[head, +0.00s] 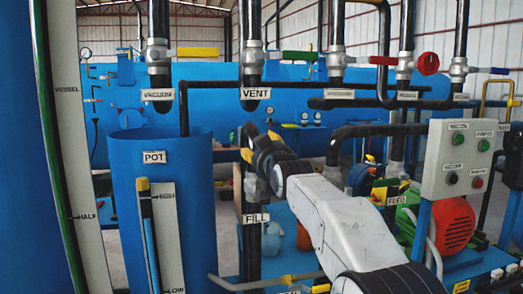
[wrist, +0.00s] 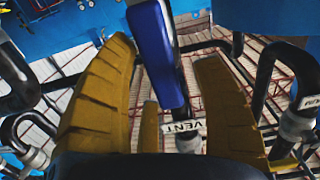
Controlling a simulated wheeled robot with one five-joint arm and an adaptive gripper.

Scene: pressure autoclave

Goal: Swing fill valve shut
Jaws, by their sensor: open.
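The FILL label (head: 255,218) sits on a dark vertical pipe left of centre in the head view. A grey valve body (head: 254,187) shows just above it, partly behind my gripper. My gripper (head: 258,144) is open at that pipe, below the VENT label (head: 255,93). In the wrist view its yellow fingers (wrist: 160,95) stand apart, with a long blue lever (wrist: 156,55) between them in the picture. The lever appears to be the fill valve's handle; its joint to the valve is not clear. I cannot tell whether either finger touches it.
The blue POT tank (head: 125,200) stands left of the pipe. Overhead are yellow (head: 198,52), green (head: 300,56) and red (head: 383,60) valve handles. A control box (head: 462,158) and red motor (head: 452,226) are at right. A low horizontal pipe (head: 262,280) runs in front.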

